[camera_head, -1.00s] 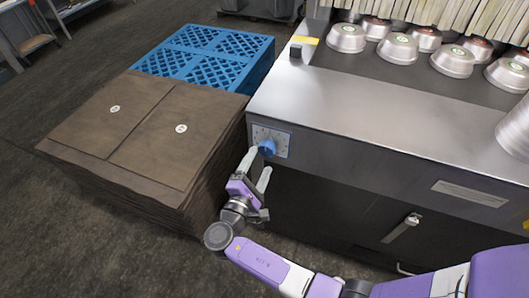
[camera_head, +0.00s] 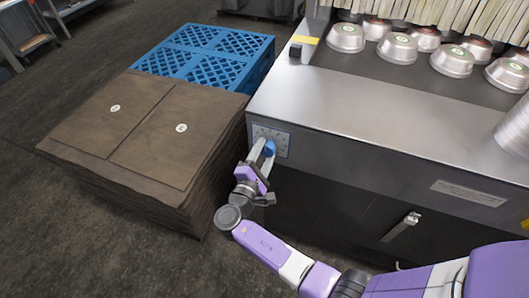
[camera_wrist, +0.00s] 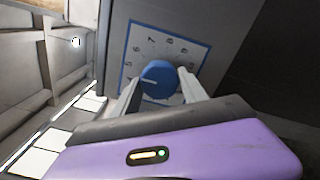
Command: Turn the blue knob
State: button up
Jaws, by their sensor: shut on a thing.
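The blue knob (camera_head: 269,149) sits on a light dial plate (camera_head: 281,134) on the front face of the metal machine. In the wrist view the knob (camera_wrist: 158,78) stands in the middle of the numbered dial plate (camera_wrist: 187,51), its white pointer line toward the lower left. My gripper (camera_head: 262,152) is shut on the knob, one finger on either side of it. In the wrist view my gripper (camera_wrist: 160,92) has its left finger at the knob's left edge and its right finger at the right edge. The exact finger contact is partly hidden by the knob.
The metal machine (camera_head: 370,135) carries several silver pans (camera_head: 398,48) on top. A stack of brown boards (camera_head: 130,130) stands close left of the dial, with blue crates (camera_head: 205,50) behind. A lever handle (camera_head: 402,226) is on the machine's lower front.

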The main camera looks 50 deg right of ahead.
jog(key=shift+f+m+b, duration=0.1)
jog(key=shift+m+b, duration=0.2)
jog(key=shift+b, duration=0.15)
jog(key=shift+f+m+b, duration=0.2)
jog(key=shift+m+b, duration=0.7)
jog(key=shift+b, duration=0.35)
jog(key=m+b, duration=0.4)
jog(key=b, duration=0.1)
jog(key=shift+m, duration=0.3)
jog(key=m+b, duration=0.3)
jog(key=b, duration=0.2)
jog(key=shift+r+m, duration=0.1)
jog(key=shift+m, duration=0.2)
jog(key=shift+r+m+b, duration=0.15)
jog(key=shift+m+b, duration=0.35)
jog(key=shift+b, duration=0.05)
jog(key=o, duration=1.4)
jog(key=shift+r, duration=0.1)
jog(key=shift+c, duration=0.2)
